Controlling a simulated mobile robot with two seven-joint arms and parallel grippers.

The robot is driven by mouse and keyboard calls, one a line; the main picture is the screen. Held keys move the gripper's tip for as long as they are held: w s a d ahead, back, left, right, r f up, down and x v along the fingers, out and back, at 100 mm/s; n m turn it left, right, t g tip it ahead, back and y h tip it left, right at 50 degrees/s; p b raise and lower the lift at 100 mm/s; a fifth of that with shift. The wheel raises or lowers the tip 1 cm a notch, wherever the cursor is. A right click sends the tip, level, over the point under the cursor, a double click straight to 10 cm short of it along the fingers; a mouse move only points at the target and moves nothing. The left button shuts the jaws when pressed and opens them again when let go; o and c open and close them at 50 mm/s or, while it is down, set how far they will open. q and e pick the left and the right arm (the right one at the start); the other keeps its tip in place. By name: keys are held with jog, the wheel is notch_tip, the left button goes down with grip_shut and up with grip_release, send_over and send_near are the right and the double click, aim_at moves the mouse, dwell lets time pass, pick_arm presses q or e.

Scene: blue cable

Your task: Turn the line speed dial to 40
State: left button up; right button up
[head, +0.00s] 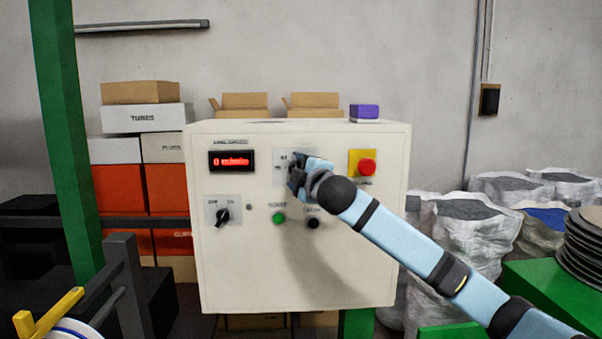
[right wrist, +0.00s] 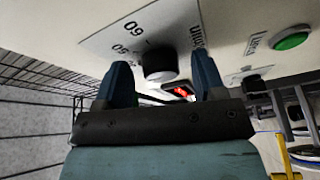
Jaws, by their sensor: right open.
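The line speed dial is a black round knob (right wrist: 159,62) on a light scale plate (right wrist: 135,35) in the right wrist view. A number reading 60 shows on the plate; the knob's pointer mark is not clear. My right gripper (right wrist: 164,84) is open, with one finger on each side of the knob; I cannot tell whether they touch it. In the head view my right gripper (head: 297,178) hides the dial on the cream control box (head: 300,270). The red display (head: 232,161) reads 0 m/min. My left gripper is not in view.
A red emergency button (head: 367,167) on a yellow plate sits right of the dial. A black selector switch (head: 222,217), a green button (head: 279,218) and a black button (head: 313,222) lie below. A green post (head: 66,130) stands left of the box.

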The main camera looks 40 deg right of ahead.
jog(key=shift+s, duration=0.1)
jog(key=s+a+b, duration=0.2)
jog(key=s+b, duration=0.2)
jog(key=s, duration=0.9)
jog(key=shift+s+a+f, duration=0.2)
jog(key=shift+f, duration=0.2)
